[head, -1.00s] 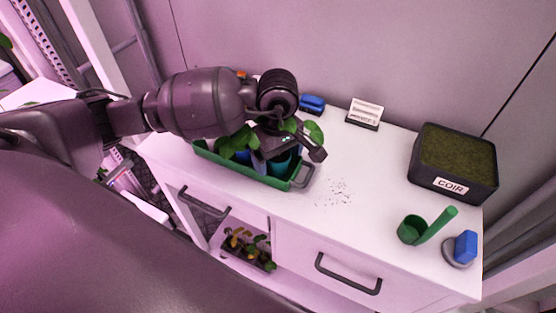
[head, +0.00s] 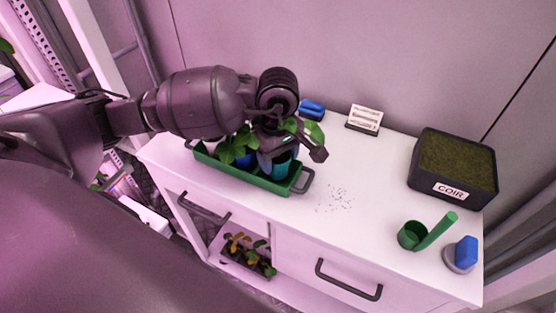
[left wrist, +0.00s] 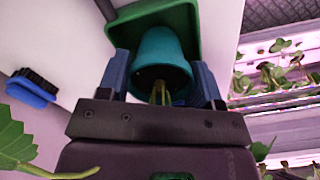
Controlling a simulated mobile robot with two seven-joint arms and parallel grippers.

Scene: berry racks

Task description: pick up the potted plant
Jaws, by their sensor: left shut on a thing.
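My left gripper (head: 272,152) is over the right end of a long green tray (head: 228,175). It is shut on the potted plant in a teal pot (head: 282,168). In the left wrist view the teal pot (left wrist: 162,62) sits between the two blue fingers, with green stems below it in the picture. The gripper hides much of the leaves. I cannot tell whether the pot is clear of the tray floor. Another leafy plant (head: 232,147) in a blue pot stands beside it in the tray. My right gripper is out of view.
A black COIR box (head: 451,190), a green scoop (head: 412,236) and a blue-handled tool (head: 465,252) are at the right. A small sign (head: 364,118) and a blue brush (head: 312,110) stand at the back. Dark crumbs (head: 335,198) lie on the clear middle.

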